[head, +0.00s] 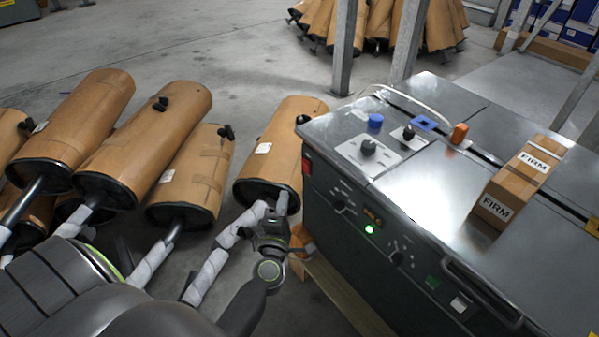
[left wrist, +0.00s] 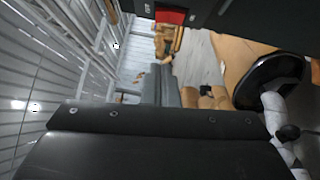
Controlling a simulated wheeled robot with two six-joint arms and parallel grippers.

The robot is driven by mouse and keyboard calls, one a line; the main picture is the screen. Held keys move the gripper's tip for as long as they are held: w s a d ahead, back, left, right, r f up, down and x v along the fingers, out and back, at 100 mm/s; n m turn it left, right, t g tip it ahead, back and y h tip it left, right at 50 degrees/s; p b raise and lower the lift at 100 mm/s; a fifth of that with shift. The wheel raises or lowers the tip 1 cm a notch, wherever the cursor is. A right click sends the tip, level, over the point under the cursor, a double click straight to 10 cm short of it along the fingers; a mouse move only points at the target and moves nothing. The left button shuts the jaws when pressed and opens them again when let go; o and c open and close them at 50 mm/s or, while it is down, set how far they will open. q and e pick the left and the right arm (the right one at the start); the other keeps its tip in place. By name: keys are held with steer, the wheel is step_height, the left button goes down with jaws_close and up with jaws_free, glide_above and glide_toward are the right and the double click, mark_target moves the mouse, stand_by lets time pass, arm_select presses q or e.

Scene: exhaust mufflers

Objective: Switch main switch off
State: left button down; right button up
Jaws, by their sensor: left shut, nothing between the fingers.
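The grey machine cabinet (head: 345,215) stands at the right of the head view. Which control is the main switch cannot be told from labels. My left gripper (head: 275,230) is shut and empty, left of and below the panel, apart from the controls. A red part (left wrist: 171,16) on a dark surface shows at the top of the left wrist view. My right gripper is not in view.
Several brown wrapped mufflers (head: 150,135) lie on the floor at the left, close to my left arm. A cardboard box (head: 520,180) marked FIRM sits on the machine top, which also carries knobs (head: 368,147).

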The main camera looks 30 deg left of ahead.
mark_target(306, 167)
arm_select(q)
steer(key=w+a+r, duration=0.1)
steer(key=w, duration=0.8)
steer(key=shift+w+b, duration=0.4)
steer(key=shift+b, duration=0.05)
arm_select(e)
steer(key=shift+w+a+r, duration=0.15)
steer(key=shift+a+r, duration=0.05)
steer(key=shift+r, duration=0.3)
arm_select(q)
steer(key=shift+r, duration=0.1)
steer(key=shift+w+r+p, duration=0.1)
steer(key=shift+w+p, duration=0.05)
steer(key=shift+p, duration=0.15)
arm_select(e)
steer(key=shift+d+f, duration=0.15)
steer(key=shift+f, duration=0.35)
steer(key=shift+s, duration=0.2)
